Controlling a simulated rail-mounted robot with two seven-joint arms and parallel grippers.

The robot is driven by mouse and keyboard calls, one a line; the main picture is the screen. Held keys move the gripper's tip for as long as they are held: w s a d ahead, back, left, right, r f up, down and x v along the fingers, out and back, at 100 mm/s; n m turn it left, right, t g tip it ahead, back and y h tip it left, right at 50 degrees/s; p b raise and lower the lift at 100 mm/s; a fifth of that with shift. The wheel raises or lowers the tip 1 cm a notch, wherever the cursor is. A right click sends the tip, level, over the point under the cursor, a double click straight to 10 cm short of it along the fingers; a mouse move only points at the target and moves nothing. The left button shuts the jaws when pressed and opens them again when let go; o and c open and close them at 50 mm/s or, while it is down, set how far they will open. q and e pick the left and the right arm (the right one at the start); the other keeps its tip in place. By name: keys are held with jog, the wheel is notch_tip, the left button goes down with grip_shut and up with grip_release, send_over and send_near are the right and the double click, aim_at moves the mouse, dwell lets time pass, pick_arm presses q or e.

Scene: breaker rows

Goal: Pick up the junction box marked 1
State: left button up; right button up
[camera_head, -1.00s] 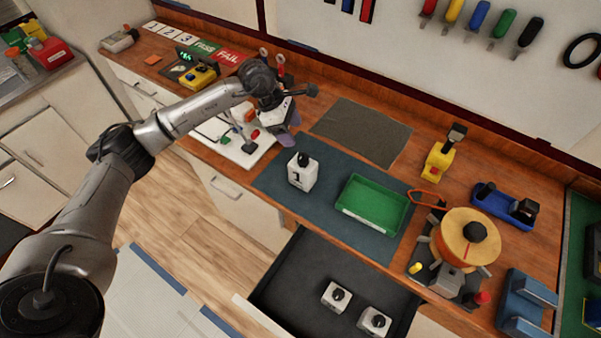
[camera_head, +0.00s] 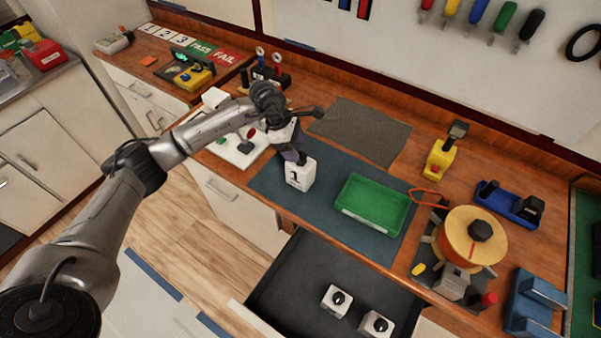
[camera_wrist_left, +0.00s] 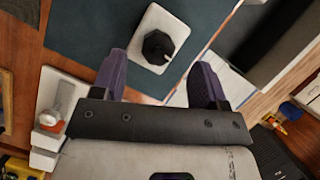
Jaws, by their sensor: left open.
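The junction box marked 1 (camera_head: 300,175) is white with a black "1" on its front. It stands upright on the dark blue-grey mat (camera_head: 345,230). In the left wrist view the box (camera_wrist_left: 148,30) shows its top with a black knob (camera_wrist_left: 157,46), ahead of and between the fingertips. My left gripper (camera_head: 297,157) is open at the top of the box in the head view, and its fingers hide the knob there. In the left wrist view the purple fingers of the gripper (camera_wrist_left: 160,78) stand apart with nothing between them. My right gripper is not in view.
A green tray (camera_head: 372,205) sits right of the box on the mat. An open drawer (camera_head: 290,290) below holds two white boxes with black knobs (camera_head: 336,300). A white board with a switch (camera_head: 243,148) lies left. An orange round device (camera_head: 475,238) stands right.

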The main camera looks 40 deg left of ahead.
aim_at(300, 153)
pick_arm(q)
jog(key=b+x, duration=0.1)
jog(key=x, duration=0.3)
jog(key=shift+w+d+f, duration=0.1)
jog(key=shift+w+f, duration=0.05)
jog(key=shift+f, duration=0.2)
jog(key=shift+r, duration=0.1)
grip_shut()
dwell(0.3)
